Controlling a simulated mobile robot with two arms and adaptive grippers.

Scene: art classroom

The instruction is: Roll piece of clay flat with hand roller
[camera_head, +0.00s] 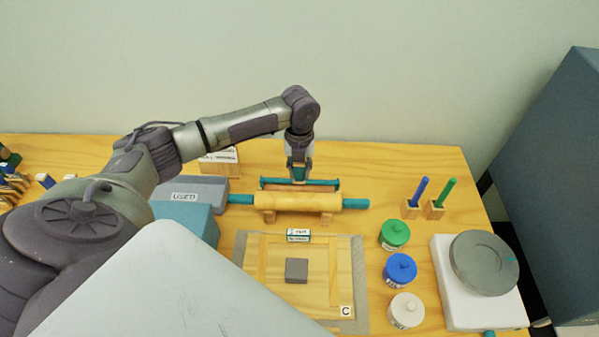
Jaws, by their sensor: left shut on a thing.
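The piece of clay (296,270) is a small grey block lying on the wooden board (262,262), near its middle. The hand roller (325,184) has a teal frame and a wooden-coloured cylinder, partly hidden behind a rolling pin. My left gripper (299,173) reaches down from above and is shut on the hand roller at the middle of its frame. The roller is behind the board, apart from the clay. I cannot tell whether it touches the table. My right gripper is not in view.
A rolling pin (298,201) with teal handles rests on wooden supports between roller and board. A small labelled box (298,236) sits at the board's back edge. Green (394,236), blue (401,271) and white (406,311) jars stand to the right, beside a turntable (484,263).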

